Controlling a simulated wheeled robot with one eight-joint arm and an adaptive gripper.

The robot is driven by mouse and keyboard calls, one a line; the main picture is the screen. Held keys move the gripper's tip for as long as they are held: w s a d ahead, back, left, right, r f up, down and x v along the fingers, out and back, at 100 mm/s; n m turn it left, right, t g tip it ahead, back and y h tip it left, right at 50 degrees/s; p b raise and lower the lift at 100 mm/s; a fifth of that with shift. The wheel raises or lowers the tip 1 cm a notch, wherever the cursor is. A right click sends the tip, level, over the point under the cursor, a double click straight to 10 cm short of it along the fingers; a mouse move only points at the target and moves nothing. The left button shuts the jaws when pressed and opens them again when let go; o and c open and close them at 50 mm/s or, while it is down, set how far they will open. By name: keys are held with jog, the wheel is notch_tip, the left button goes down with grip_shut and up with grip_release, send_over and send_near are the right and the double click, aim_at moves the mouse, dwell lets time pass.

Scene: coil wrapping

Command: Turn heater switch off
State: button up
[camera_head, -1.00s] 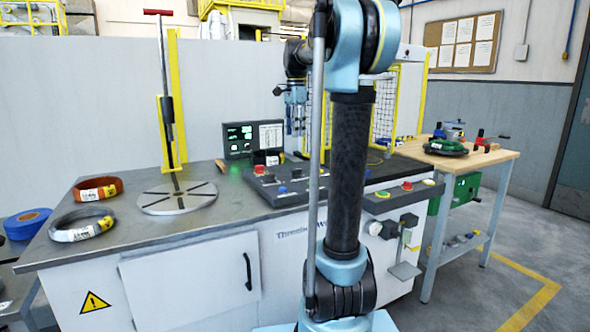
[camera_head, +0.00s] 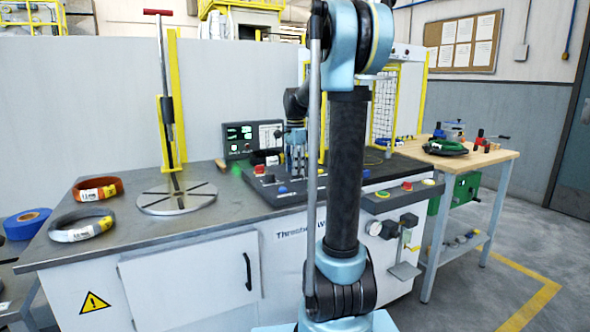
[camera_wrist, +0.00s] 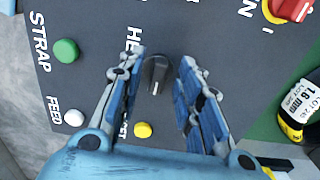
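The heater switch is a black rotary knob (camera_wrist: 155,74) on the dark control panel (camera_wrist: 85,25), beside a partly hidden label that starts "HE" in the wrist view. My gripper (camera_wrist: 160,62) is open, with one finger on each side of the knob, apart from it. The knob's ridge runs roughly up and down in that picture. In the head view my gripper (camera_head: 296,165) is low over the control panel (camera_head: 265,187), and the knob cannot be made out there.
Near the knob are a green button (camera_wrist: 66,51), a white button (camera_wrist: 74,117), a yellow button (camera_wrist: 143,130) and a red switch (camera_wrist: 288,9). A labelled coil (camera_wrist: 296,105) lies at the right. A small monitor (camera_head: 240,140) stands behind the panel.

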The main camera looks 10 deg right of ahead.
jog(key=shift+f, duration=0.1)
jog(key=shift+c, duration=0.6)
grip_shut()
jog(key=shift+n, duration=0.3)
jog(key=n, duration=1.2)
jog(key=shift+s+d+n, duration=0.1)
jog(key=shift+d+n, duration=0.05)
jog(key=shift+n, duration=0.15)
jog(key=n, duration=0.4)
jog(key=shift+d+n, duration=0.15)
jog(key=shift+n, duration=0.15)
